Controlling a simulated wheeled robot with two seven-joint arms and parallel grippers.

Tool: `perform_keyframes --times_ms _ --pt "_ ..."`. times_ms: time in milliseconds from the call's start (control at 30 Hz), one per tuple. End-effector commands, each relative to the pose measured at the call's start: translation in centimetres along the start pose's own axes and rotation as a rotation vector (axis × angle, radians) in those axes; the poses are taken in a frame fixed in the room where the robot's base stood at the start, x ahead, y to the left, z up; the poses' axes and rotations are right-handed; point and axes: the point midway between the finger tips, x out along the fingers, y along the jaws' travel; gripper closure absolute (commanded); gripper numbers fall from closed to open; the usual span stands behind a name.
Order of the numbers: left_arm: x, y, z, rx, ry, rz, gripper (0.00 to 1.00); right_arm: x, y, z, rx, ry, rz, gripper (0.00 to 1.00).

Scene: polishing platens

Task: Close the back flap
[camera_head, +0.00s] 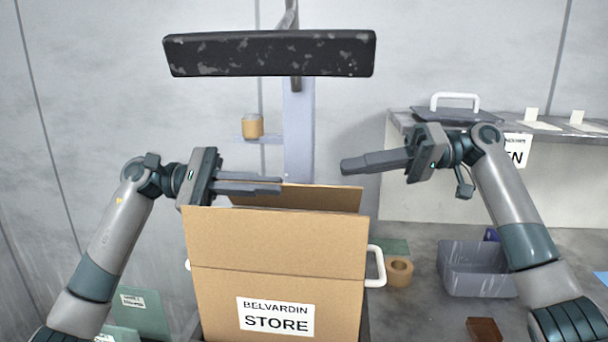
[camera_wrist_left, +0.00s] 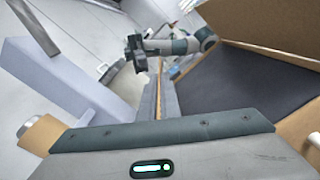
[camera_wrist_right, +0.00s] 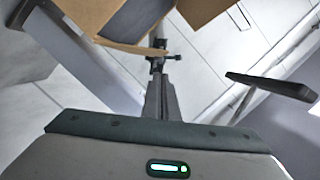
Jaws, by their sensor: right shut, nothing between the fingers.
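The cardboard box labelled STORE (camera_head: 215,305) stands in front of me. Its front flap (camera_head: 275,240) stands up and hides most of the inside. The back flap (camera_head: 325,198) also stands up behind it. My left gripper (camera_head: 281,186) is at the left part of the back flap's top edge, one finger on each side. In the left wrist view a thin brown strip of flap shows between its fingers (camera_wrist_left: 158,88), which look closed on it. My right gripper (camera_head: 343,167) is shut and empty, above the right end of the back flap and apart from it.
A dark scuffed bar (camera_head: 270,55) hangs above the box on a post (camera_head: 298,130). A tape roll (camera_head: 253,126) sits on a small shelf behind. At right are a grey bin (camera_head: 478,270), another tape roll (camera_head: 398,272) and a bench (camera_head: 400,190).

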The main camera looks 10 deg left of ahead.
Motion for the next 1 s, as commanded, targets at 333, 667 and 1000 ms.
perform_keyframes --times_ms 333,667,1000 --pt "0.0 0.0 0.0 0.000 -0.001 -0.001 1.00 0.1 0.0 0.0 0.001 -0.001 0.000 1.00" --pt "0.0 0.0 0.0 0.000 0.000 0.000 1.00 2.2 0.0 0.0 0.000 -0.002 0.000 1.00" --pt "0.0 0.0 0.0 0.000 0.000 0.000 1.00 7.3 0.0 0.0 0.000 -0.002 -0.001 1.00"
